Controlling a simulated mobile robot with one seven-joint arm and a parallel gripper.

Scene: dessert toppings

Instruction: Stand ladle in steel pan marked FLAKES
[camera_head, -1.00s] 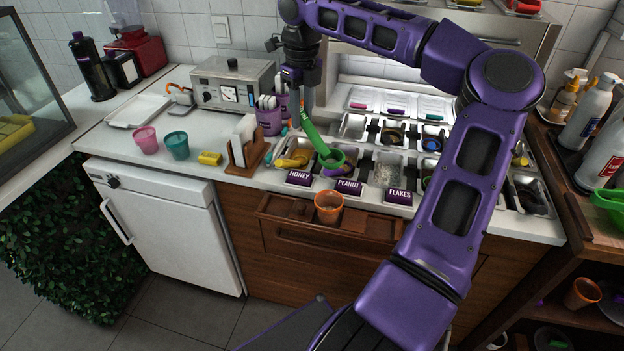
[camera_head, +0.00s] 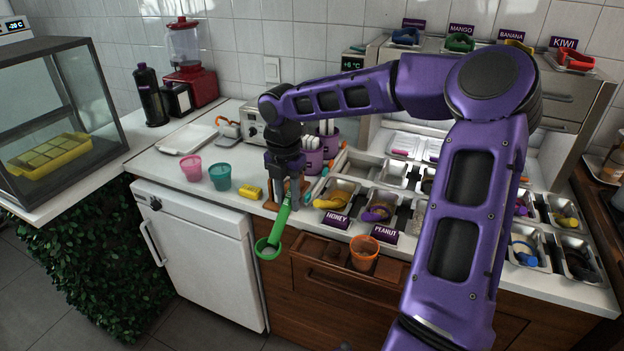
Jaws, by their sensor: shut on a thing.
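My gripper (camera_head: 288,188) is shut on the handle of the green ladle (camera_head: 280,224). The ladle hangs tilted, with its bowl (camera_head: 267,249) low and to the left, in front of the counter's front edge. It is left of the pan marked HONEY (camera_head: 345,190) and apart from the pans. The pan marked PEANUT (camera_head: 376,221) stands to the right of HONEY. The FLAKES label does not show; my arm covers the part of the counter right of PEANUT, so the FLAKES pan cannot be made out.
An orange cup (camera_head: 364,253) stands in the wooden front shelf below PEANUT. Pink (camera_head: 191,168) and teal (camera_head: 220,176) cups and a yellow block (camera_head: 251,191) are left of my gripper. A purple holder (camera_head: 311,160) stands behind it. Open air lies before the white fridge (camera_head: 200,250).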

